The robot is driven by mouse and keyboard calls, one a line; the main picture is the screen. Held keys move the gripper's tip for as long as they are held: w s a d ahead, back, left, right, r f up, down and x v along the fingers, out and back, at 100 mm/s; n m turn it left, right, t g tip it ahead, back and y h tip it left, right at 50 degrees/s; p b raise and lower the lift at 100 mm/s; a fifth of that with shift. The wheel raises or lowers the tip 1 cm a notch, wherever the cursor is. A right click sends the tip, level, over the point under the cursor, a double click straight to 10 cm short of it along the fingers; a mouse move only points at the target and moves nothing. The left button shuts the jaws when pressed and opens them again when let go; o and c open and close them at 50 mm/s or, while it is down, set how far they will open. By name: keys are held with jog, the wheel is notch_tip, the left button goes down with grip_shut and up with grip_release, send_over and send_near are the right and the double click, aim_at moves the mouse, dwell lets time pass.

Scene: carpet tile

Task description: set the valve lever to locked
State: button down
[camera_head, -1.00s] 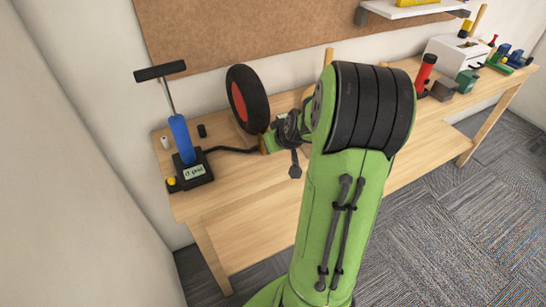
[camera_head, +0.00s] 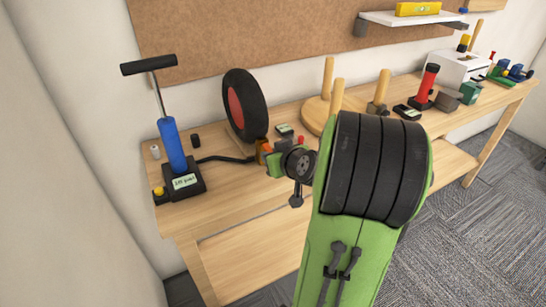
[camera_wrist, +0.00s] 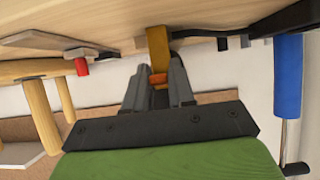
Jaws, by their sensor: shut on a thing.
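A brass-coloured valve block (camera_wrist: 157,45) stands at the end of the black hose, by the wheel; it also shows in the head view (camera_head: 261,150). Its orange lever (camera_wrist: 158,79) shows in the wrist view between the two grey fingers of my gripper (camera_wrist: 160,74). My gripper is shut on this lever, and its fingertips are right at the valve. In the head view my gripper (camera_head: 270,153) reaches the valve from the right. The lever's exact angle and any locked marking cannot be made out.
A blue pump (camera_head: 172,145) with a black T-handle stands left, its black hose (camera_head: 225,158) running to the valve. A black wheel with a red hub (camera_head: 246,104) stands behind. Wooden pegs (camera_head: 327,78) and a red-and-black tool (camera_head: 427,85) stand to the right.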

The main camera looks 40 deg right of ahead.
jog(key=shift+f, duration=0.15)
jog(key=c, duration=1)
grip_release()
jog(key=shift+c, duration=0.2)
jog(key=p+v, duration=0.3)
jog(key=v, duration=1.3)
jog(key=shift+w, duration=0.15)
